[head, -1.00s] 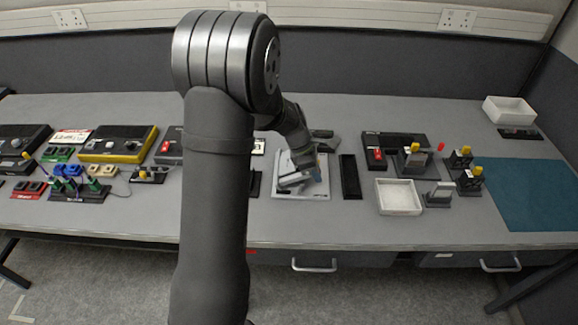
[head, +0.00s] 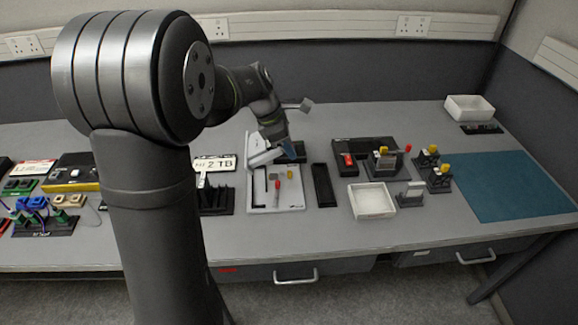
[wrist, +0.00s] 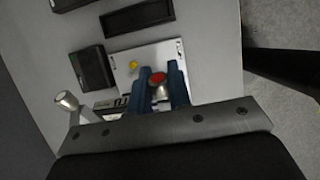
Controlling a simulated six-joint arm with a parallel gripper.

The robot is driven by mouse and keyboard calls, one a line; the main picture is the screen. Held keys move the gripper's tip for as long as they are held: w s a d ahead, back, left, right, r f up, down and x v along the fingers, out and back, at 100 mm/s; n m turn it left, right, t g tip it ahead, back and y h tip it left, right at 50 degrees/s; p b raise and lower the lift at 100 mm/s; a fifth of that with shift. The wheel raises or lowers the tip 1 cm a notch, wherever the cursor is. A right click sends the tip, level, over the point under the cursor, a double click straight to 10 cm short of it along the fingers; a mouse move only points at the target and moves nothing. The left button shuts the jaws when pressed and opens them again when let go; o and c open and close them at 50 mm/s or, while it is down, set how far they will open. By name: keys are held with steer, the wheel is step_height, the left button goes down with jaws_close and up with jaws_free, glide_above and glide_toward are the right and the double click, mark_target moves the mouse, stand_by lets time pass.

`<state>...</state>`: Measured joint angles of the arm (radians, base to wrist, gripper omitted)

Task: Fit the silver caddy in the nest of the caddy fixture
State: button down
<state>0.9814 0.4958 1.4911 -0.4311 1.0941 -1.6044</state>
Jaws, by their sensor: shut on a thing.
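My gripper (wrist: 160,72) points down with its two blue fingers close together. It is shut on a silver piece (wrist: 163,96) between the fingers, which I take for the silver caddy; the fingers hide most of it. A red spot shows at its end, and I cannot tell whether it belongs to the piece or lies below. In the head view, my gripper (head: 290,150) is raised at the back of a light tray (head: 291,203). I cannot pick out the nest of the caddy fixture for certain.
The tray, also in the wrist view (wrist: 174,54), holds a yellow piece (head: 291,173) and a red piece (head: 277,184). A black bin (head: 324,187) stands right of it, then a white bin (head: 371,203). A finned black rack (head: 215,202) is left. The teal mat (head: 510,187) is clear.

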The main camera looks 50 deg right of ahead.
mark_target(256, 165)
step_height(256, 165, up, 4)
steer(key=shift+f, duration=0.2)
steer(key=w+a+f+g+h, duration=0.2)
steer(key=h, duration=0.1)
steer(key=w+a+f+g+h, duration=0.2)
steer(key=g+h, duration=0.1)
steer(key=w+a+f+g+h, duration=0.1)
steer(key=w+a+g+h, duration=0.1)
steer(key=g, duration=0.1)
steer(key=shift+w+a+f+h, duration=0.15)
steer(key=shift+w+f+h, duration=0.05)
steer(key=shift+f+h, duration=0.2)
steer(key=shift+f, duration=2.35)
steer(key=shift+w+f, duration=0.1)
steer(key=shift+f, duration=0.6)
